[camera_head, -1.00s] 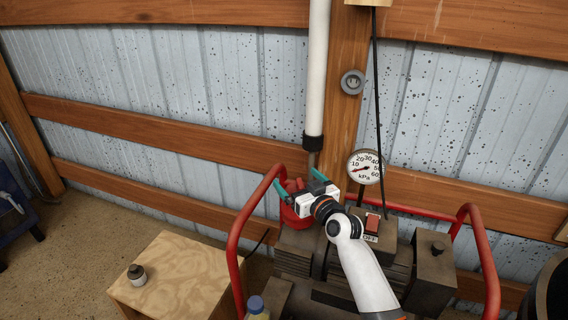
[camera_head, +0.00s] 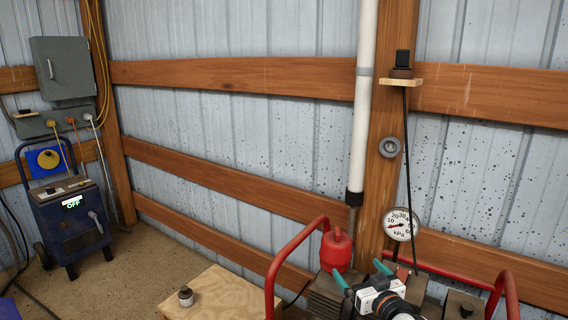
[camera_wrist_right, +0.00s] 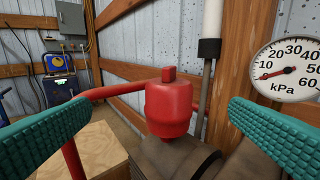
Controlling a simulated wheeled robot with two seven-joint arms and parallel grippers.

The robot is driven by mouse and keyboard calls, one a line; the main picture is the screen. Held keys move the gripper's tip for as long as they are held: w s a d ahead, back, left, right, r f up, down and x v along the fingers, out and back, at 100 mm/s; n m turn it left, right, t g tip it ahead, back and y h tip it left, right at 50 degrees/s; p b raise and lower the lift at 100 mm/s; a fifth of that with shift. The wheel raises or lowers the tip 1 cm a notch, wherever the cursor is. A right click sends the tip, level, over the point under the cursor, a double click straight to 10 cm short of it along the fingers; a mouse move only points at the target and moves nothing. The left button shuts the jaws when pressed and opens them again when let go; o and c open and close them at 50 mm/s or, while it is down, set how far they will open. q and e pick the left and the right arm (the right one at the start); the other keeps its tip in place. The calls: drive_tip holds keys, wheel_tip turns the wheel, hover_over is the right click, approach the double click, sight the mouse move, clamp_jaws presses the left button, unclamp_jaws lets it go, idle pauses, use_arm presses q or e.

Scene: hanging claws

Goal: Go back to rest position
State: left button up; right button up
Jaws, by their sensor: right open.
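My right gripper (camera_head: 360,277) is at the bottom right of the head view, in front of the machine with the red tube frame. Its teal fingers are spread apart with nothing between them. The right wrist view shows both teal fingers at the sides, with a red capped part (camera_wrist_right: 168,108) beyond the gap, apart from the fingers. That red part also shows in the head view (camera_head: 336,250), on top of the machine. My left gripper does not show.
The red tube frame (camera_head: 272,280) rises on both sides of the machine. A pressure gauge (camera_head: 400,224) and a white pipe (camera_head: 364,110) stand behind. A wooden box (camera_head: 235,295) with a small jar (camera_head: 186,296) is left. A blue welder cart (camera_head: 72,220) stands far left on open floor.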

drive_tip(key=s+a+f+g, duration=0.3)
drive_tip(key=s+f+g, duration=0.3)
drive_tip(key=s+f, duration=0.9)
drive_tip(key=s+d+m+g+h, duration=0.15)
drive_tip(key=s+g, duration=0.25)
drive_tip(key=s, duration=0.9)
drive_tip(key=s+d+g+h, duration=0.3)
drive_tip(key=s, duration=1.1)
wheel_tip(320, 180, down, 21)
drive_tip(key=w+g, duration=0.1)
drive_tip(key=w, duration=0.1)
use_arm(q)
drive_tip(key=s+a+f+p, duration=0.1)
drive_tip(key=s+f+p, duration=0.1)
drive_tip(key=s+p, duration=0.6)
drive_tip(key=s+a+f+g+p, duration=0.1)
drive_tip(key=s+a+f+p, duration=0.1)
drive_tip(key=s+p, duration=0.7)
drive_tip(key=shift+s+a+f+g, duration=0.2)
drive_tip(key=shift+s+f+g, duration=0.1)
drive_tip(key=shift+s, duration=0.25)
use_arm(e)
drive_tip(key=s+d+f, duration=0.1)
drive_tip(key=s+f, duration=0.1)
drive_tip(key=s, duration=0.7)
drive_tip(key=s+d+f+g, duration=0.1)
drive_tip(key=s+d+f, duration=0.1)
drive_tip(key=s, duration=0.7)
drive_tip(key=shift+s+g, duration=0.3)
drive_tip(key=shift+s, duration=0.1)
